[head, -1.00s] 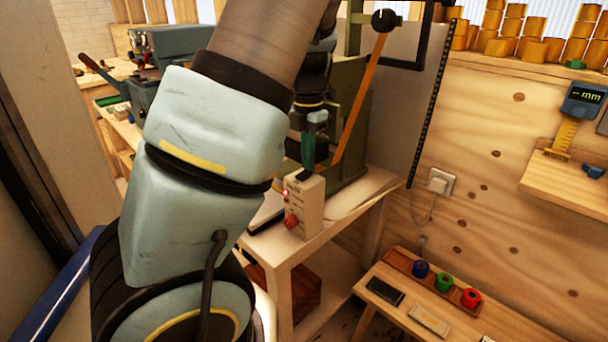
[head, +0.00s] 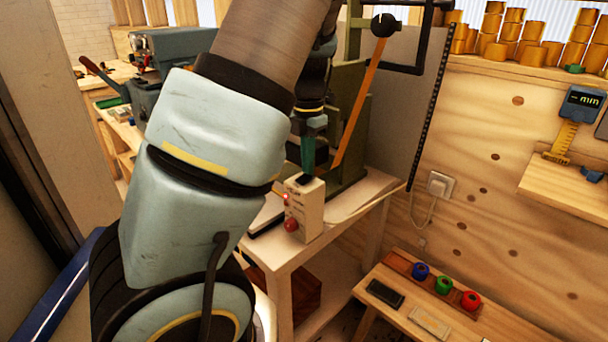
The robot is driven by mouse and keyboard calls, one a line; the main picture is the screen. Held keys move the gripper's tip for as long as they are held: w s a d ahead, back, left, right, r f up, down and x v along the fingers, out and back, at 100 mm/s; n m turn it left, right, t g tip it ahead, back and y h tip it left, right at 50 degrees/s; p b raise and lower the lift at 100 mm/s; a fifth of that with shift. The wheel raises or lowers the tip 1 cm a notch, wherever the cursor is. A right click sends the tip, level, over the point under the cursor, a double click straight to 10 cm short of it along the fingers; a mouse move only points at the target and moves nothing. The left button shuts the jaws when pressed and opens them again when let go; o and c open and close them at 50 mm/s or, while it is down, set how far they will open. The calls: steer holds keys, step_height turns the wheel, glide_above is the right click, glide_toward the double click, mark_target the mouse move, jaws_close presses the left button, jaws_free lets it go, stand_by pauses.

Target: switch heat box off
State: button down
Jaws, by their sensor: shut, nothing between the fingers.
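The heat box (head: 312,214) is a small beige box standing on the corner of a pale table. A dark switch or cap (head: 304,181) shows on its top, and a red knob (head: 291,224) and small red lights (head: 286,199) show on its front. One light looks lit. My gripper (head: 307,172) points down, with its green part just above the box's top. Its tips are at or very close to the dark piece; I cannot tell if they touch. It is shut and holds nothing. My arm covers much of the left side.
A green-grey press with an orange lever (head: 360,105) stands right behind the box. A low bench (head: 395,322) with blue, green and red rolls is at lower right. A wall socket (head: 440,185) and a shelf with a caliper (head: 575,120) are on the right.

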mark_target(306, 176)
steer(key=shift+r+p, duration=3.15)
steer(key=shift+p, duration=0.25)
steer(key=shift+f, duration=0.1)
steer(key=shift+s+a+f, duration=0.1)
steer(key=shift+a, duration=0.1)
steer(key=s+a+f+m+b, duration=0.1)
steer(key=s+a+m, duration=0.4)
steer(key=m, duration=0.8)
steer(key=s+a+f+m+t+b, duration=0.1)
steer(key=s+a+m+b, duration=0.3)
steer(key=m, duration=1)
steer(key=shift+s+a+f+m+t, duration=0.3)
steer(key=shift+s+a, duration=0.75)
steer(key=shift+s, duration=0.15)
